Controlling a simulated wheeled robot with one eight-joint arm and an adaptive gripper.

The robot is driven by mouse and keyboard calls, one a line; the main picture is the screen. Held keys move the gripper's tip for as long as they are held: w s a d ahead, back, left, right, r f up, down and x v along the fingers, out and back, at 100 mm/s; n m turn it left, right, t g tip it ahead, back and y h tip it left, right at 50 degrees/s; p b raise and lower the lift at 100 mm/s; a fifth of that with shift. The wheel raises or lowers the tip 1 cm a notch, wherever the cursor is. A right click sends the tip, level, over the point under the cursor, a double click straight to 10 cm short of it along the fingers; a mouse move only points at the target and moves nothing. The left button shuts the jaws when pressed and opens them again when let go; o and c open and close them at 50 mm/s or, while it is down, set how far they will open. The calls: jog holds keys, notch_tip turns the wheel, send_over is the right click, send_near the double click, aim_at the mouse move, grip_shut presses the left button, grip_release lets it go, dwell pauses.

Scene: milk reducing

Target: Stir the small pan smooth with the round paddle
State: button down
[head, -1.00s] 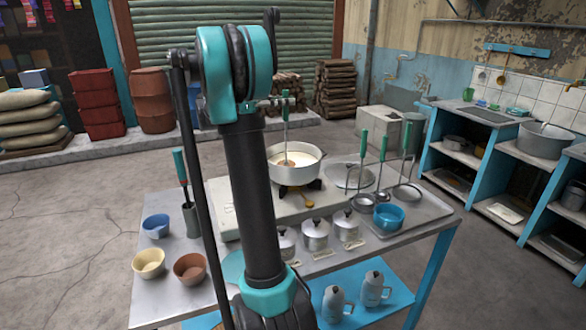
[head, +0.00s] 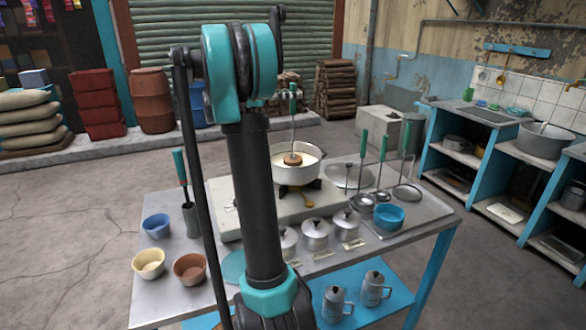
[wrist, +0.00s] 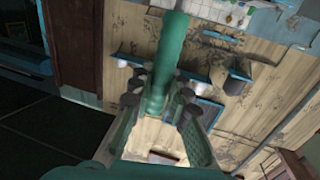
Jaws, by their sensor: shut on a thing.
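The small pan (head: 283,173) is pale, holds creamy white liquid (head: 308,160), and stands on the burner at the middle of the table. The round paddle (head: 292,160) has a brown disc, a thin upright shaft and a green handle. Its disc is inside the pan's rim and shows its top and side; I cannot tell whether its underside touches the liquid. In the wrist view my gripper (wrist: 160,100) is shut on the paddle's green handle (wrist: 168,50). In the head view the gripper is mostly hidden behind my arm.
Lidded pots (head: 316,232) stand in front of the stove. A tray (head: 425,215) on the right holds upright ladles and a blue bowl (head: 389,216). Small bowls (head: 149,263) and a green-handled tool in a holder (head: 190,218) stand on the left. A lid (head: 345,176) lies right of the pan.

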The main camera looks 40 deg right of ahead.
jog(key=shift+r, duration=3.4)
jog(key=shift+r, duration=0.75)
